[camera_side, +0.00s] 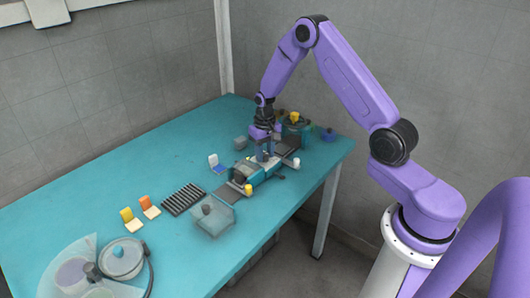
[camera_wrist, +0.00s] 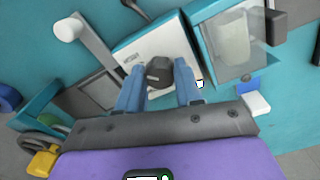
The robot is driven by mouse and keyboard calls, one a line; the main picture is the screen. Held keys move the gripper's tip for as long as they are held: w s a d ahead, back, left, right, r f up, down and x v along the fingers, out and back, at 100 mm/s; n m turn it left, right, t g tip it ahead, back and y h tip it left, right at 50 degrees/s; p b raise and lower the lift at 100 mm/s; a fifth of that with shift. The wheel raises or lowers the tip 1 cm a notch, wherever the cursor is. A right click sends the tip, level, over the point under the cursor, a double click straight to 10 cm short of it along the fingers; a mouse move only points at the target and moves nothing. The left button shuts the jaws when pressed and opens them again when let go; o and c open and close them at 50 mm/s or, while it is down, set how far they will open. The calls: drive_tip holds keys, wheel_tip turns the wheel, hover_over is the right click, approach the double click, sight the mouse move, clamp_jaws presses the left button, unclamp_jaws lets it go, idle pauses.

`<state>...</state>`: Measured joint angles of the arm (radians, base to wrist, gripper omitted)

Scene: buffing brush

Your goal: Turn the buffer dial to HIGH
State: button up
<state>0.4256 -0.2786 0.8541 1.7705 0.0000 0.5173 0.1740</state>
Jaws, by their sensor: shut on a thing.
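The buffer (camera_side: 257,176) is a teal machine with a pale top, standing on the teal table. In the wrist view its white panel (camera_wrist: 165,45) carries a dark grey round dial (camera_wrist: 159,70) with a small mark on its face. Small lettering shows to the left of the dial, too small to read for certain. My gripper (camera_wrist: 159,82) has its two blue fingers on either side of the dial, shut on it. In the side view my gripper (camera_side: 265,158) points down onto the buffer, and the dial is hidden behind the fingers.
A clear box (camera_wrist: 232,40) stands close to the right of the panel. A white knob on a lever (camera_wrist: 67,27) is at upper left. A black ribbed rack (camera_side: 184,199) and a translucent box (camera_side: 212,217) stand nearby. The table's left part (camera_side: 60,205) has free room.

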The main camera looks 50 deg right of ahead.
sight(265, 155)
idle(0.5)
drive_tip(key=o, duration=1)
drive_tip(key=shift+o, duration=0.2)
drive_tip(key=shift+r, duration=0.15)
wheel_tip(265, 155, up, 17)
